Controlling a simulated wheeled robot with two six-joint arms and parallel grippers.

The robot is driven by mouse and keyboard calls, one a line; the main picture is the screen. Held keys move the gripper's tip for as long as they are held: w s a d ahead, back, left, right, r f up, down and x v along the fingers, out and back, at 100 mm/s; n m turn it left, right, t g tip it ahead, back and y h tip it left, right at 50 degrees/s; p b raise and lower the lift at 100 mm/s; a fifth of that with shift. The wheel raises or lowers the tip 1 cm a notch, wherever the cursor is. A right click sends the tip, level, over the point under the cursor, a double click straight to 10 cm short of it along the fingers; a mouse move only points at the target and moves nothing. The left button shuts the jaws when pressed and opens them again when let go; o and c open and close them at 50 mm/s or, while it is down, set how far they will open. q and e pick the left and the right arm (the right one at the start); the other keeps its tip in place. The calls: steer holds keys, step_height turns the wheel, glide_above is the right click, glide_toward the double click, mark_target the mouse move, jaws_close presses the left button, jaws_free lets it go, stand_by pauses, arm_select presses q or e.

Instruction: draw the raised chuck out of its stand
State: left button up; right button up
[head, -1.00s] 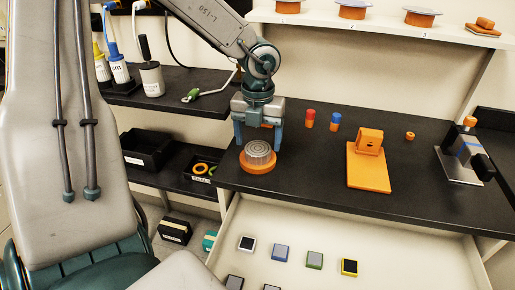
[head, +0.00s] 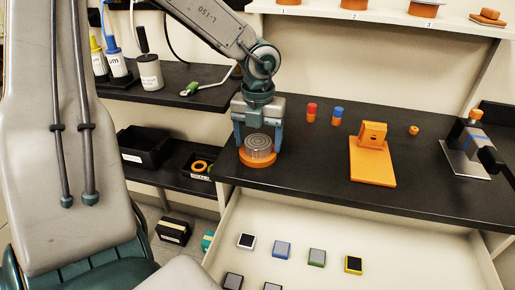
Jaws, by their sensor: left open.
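The chuck (head: 260,144) is a grey, ridged round disc. It sits raised in its orange round stand (head: 258,162) near the left front part of the black bench. My left gripper (head: 258,150) points down over it from above. Its two fingers are apart, one on each side of the chuck. I cannot tell whether either finger touches the chuck. The chuck's upper back is partly hidden by the gripper. My right gripper is not in view.
An orange block on a plate (head: 372,165), red and blue capped cylinders (head: 312,111) and an instrument (head: 470,145) stand to the right on the bench. An open drawer (head: 380,255) with several small square samples lies in front. The bench between chuck and orange plate is clear.

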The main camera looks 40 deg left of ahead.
mark_target(258, 141)
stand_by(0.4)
arm_select(q)
steer(key=shift+b, duration=0.5)
steer(key=c, duration=1.6)
steer(key=shift+r, duration=0.6)
steer(key=shift+r+p, duration=0.8)
steer(key=shift+r, duration=0.65)
